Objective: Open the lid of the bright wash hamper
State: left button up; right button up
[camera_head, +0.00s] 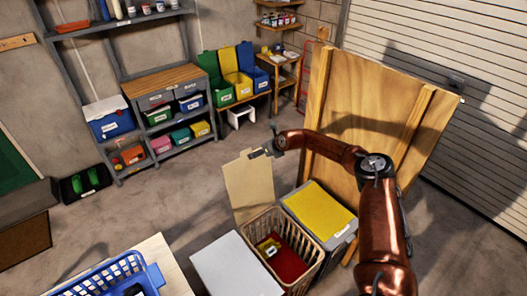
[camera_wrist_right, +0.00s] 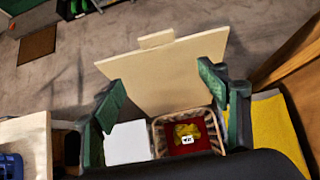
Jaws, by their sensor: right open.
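A slatted tan wash hamper (camera_head: 312,262) stands on the floor at the lower middle of the head view. Its cream lid (camera_head: 250,188) is raised, standing up at the hamper's far left side. Inside lies red and yellow stuff (camera_head: 287,262), also visible in the right wrist view (camera_wrist_right: 203,140). My right gripper (camera_head: 262,152) is at the lid's top edge. In the right wrist view its fingers (camera_wrist_right: 160,80) are spread wide, with the lid (camera_wrist_right: 165,75) beyond and between them. I cannot tell whether they touch it. My left gripper is not in view.
A white-lidded hamper (camera_head: 232,268) stands to the left, and a yellow-lidded one (camera_head: 320,207) to the right. A wooden panel (camera_head: 365,120) stands close behind my right arm. A blue basket (camera_head: 110,278) is on a table at lower left. Floor beyond the lid is clear.

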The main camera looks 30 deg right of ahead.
jog(key=shift+v, duration=1.4)
